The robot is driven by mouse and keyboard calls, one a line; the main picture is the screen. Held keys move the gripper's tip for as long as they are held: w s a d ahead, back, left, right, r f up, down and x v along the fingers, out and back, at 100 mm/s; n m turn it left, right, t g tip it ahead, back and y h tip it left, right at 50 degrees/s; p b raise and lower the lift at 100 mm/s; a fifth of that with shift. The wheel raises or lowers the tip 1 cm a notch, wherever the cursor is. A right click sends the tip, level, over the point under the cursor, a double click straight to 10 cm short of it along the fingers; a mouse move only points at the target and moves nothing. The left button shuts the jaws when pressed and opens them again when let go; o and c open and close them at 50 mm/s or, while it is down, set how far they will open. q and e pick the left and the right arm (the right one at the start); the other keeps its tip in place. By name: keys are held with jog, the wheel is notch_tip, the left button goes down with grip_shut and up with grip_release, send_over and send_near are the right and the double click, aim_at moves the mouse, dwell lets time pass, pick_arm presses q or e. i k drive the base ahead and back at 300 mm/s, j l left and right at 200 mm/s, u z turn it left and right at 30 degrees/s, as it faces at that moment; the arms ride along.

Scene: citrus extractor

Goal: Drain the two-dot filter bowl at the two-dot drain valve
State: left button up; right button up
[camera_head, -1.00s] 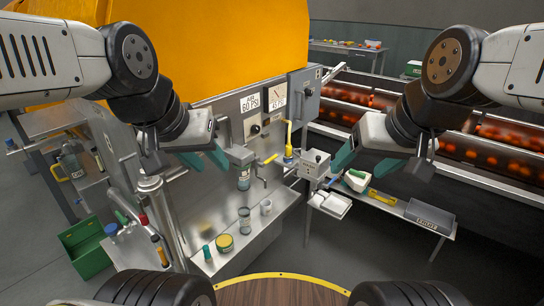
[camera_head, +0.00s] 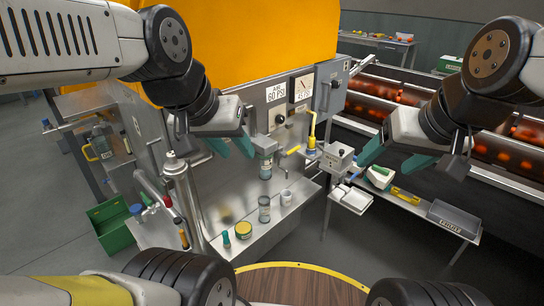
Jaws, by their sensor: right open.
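A clear filter bowl (camera_head: 265,168) hangs under a grey housing on the steel panel. A yellow lever (camera_head: 293,150) and a small spout are just right of it; dot marks are too small to read, so I cannot tell which bowl or valve has two dots. My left gripper (camera_head: 230,149) is left of the housing, its teal fingers apart and nothing seen between them. Whether it touches the housing is unclear. My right gripper (camera_head: 396,160) is open and empty, right of a small grey box (camera_head: 340,158) on a post.
On the steel shelf stand a dark jar (camera_head: 264,209), a pale cup (camera_head: 286,197), a yellow tin (camera_head: 243,230) and a green-topped item (camera_head: 226,240). A side bench (camera_head: 410,206) holds a grey tray (camera_head: 453,217). A green bin (camera_head: 112,226) is at left.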

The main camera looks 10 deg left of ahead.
aim_at(284, 155)
jog(key=i+l+z, duration=0.2)
jog(key=i+l, duration=0.15)
jog(key=i, duration=0.15)
jog(key=i+l+z, duration=0.25)
jog(key=i, duration=0.25)
